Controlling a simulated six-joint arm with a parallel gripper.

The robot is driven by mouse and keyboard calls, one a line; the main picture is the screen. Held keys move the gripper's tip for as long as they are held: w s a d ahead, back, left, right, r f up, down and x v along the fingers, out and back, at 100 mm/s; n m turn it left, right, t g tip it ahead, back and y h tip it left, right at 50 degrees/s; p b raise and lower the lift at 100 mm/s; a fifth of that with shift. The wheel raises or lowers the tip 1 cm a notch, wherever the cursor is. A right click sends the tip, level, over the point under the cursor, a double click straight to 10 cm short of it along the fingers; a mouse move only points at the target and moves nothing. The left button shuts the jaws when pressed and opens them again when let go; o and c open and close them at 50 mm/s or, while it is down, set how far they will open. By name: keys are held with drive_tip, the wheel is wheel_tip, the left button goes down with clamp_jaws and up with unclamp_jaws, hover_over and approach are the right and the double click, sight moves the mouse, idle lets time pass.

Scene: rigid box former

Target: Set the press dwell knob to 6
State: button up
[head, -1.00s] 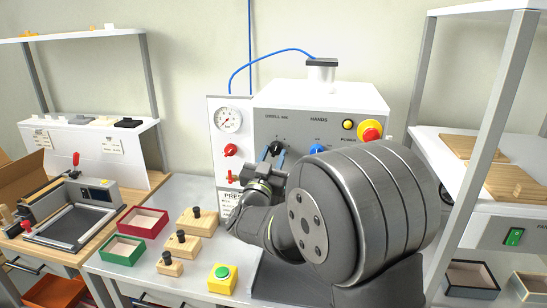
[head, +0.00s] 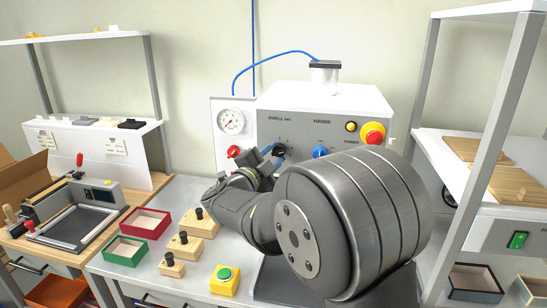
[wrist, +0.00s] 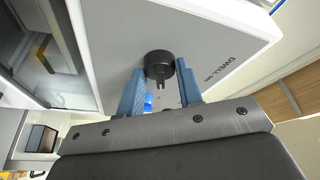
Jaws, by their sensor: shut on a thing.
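The black dwell knob (head: 279,149) sits on the grey front panel of the press, under the "DWELL" lettering. In the wrist view the knob (wrist: 160,65) stands between the two blue fingers of my gripper (wrist: 161,80), which is shut on it. In the head view my gripper (head: 270,153) reaches the knob from the lower left, with a blue finger showing beside it. My wrist and arm hide part of the panel below. The scale marks around the knob are too small to read, so I cannot tell its setting.
A blue knob (head: 320,152) is right of the dwell knob, with a yellow button (head: 351,126) and a red-and-yellow power button (head: 372,133) beyond. A gauge (head: 231,121) and red knob (head: 234,152) are left. Wooden knobbed blocks (head: 184,244) stand on the bench below.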

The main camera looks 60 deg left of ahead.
drive_tip(key=shift+m+g, duration=0.3)
drive_tip(key=shift+m, duration=0.6)
drive_tip(key=shift+h, duration=0.3)
drive_tip(key=o, duration=1)
drive_tip(key=shift+c, duration=0.2)
drive_tip(key=shift+r, duration=0.1)
drive_tip(key=v, duration=1.7)
drive_tip(key=shift+s, duration=0.2)
drive_tip(key=shift+w+d, duration=0.1)
